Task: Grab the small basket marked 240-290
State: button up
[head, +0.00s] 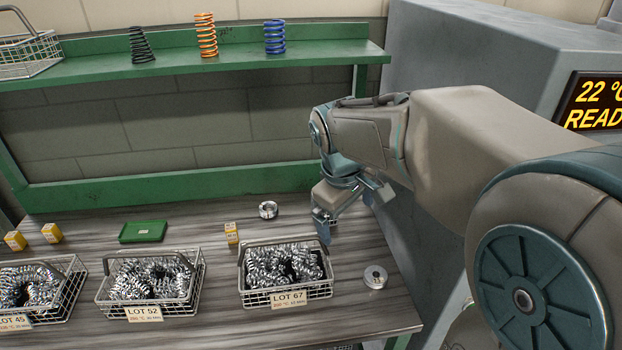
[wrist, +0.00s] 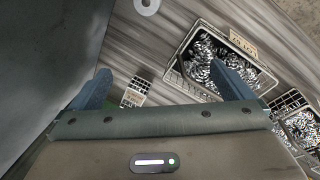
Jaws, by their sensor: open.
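My gripper (head: 350,214) is open and empty above the back right of the table. Its two fingers are spread wide in the wrist view (wrist: 160,70). A small wire basket with a pale label (wrist: 135,94) shows in the wrist view, below the fingers and nearer the left one. Its label is too small to read. In the head view only a sliver of it (head: 333,225) shows beside a finger; the gripper hides the rest. My gripper is apart from it.
The LOT 67 basket (head: 286,297), full of springs, stands left of my gripper. LOT 52 (head: 143,313) and LOT 45 (head: 15,323) stand farther left. Silver rings (head: 375,277) (head: 268,210) lie nearby. A grey machine (head: 440,45) bounds the right; a green shelf (head: 190,42) stands behind.

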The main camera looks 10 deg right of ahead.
jog(key=w+a+f+n+g+h+p, duration=0.1)
jog(key=w+a+f+n, duration=0.15)
jog(key=w+n, duration=0.65)
jog(key=w+a+f+n+h, duration=0.1)
jog(key=w+f+n+h, duration=0.2)
jog(key=w, duration=1.1)
jog(key=shift+y, duration=0.6)
jog(key=x, duration=0.8)
jog(key=shift+a+f, duration=0.1)
jog(key=shift+f, duration=0.15)
jog(key=shift+a+p+x, duration=0.15)
jog(key=shift+p+x, duration=0.15)
jog(key=shift+x, duration=1.05)
jog(key=shift+a+p+x, duration=0.1)
jog(key=shift+p+x, duration=0.15)
jog(key=shift+x, duration=1.1)
jog(key=c, duration=1.1)
